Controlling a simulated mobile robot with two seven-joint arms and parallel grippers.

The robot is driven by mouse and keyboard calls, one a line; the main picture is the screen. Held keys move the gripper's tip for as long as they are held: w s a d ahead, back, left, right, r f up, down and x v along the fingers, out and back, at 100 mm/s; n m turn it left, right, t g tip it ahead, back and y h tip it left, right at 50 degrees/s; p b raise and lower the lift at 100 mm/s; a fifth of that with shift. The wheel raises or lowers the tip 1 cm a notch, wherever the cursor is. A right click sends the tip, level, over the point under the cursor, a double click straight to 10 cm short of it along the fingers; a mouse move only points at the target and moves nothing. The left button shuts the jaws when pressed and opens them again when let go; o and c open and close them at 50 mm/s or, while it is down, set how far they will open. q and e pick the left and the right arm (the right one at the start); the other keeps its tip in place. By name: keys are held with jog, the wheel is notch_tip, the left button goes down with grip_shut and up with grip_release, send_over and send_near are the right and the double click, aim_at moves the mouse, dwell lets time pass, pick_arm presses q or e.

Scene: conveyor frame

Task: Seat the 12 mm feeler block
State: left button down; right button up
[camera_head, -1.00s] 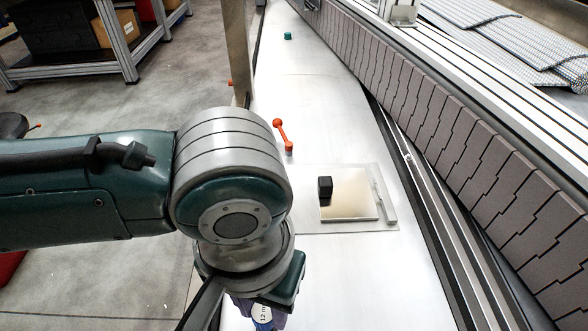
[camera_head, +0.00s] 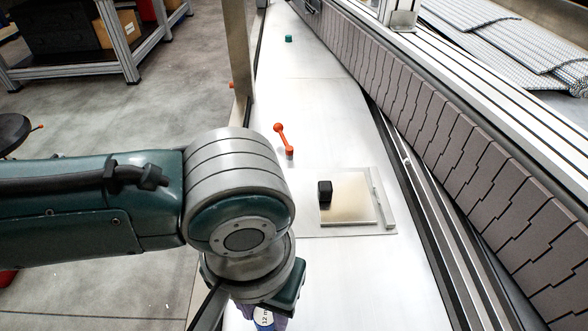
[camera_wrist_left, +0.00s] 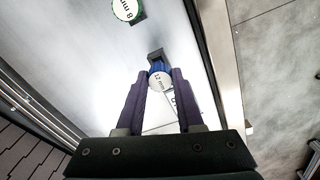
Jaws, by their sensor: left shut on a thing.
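The 12 mm feeler block has a blue body with a round white label (camera_wrist_left: 160,81) reading "12 mm". My left gripper (camera_wrist_left: 159,88) is shut on it in the left wrist view, a purple finger on each side. In the head view only the label (camera_head: 264,319) and a bit of finger show at the bottom edge, below my left wrist. A dark grey piece (camera_wrist_left: 155,56) lies just beyond the blue body; I cannot tell if it is part of it. A metal plate (camera_head: 352,209) bears a small black block (camera_head: 325,190) at its left side. My right gripper is not in view.
A green-rimmed piece labelled "8 mm" (camera_wrist_left: 128,9) lies near the top of the wrist view. An orange lever (camera_head: 284,139) stands behind the plate, left of centre. A small green thing (camera_head: 288,38) is farther back. The conveyor side wall (camera_head: 440,130) runs along the right.

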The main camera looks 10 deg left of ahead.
pick_arm(q)
jog(key=shift+f, duration=0.3)
jog(key=shift+f+b, duration=0.8)
jog(key=shift+f, duration=0.15)
jog(key=shift+c, duration=2.3)
grip_release()
notch_tip(320, 180, up, 9)
jog(key=p, duration=0.3)
jog(key=shift+r+p, duration=0.3)
jog(key=shift+r, duration=0.25)
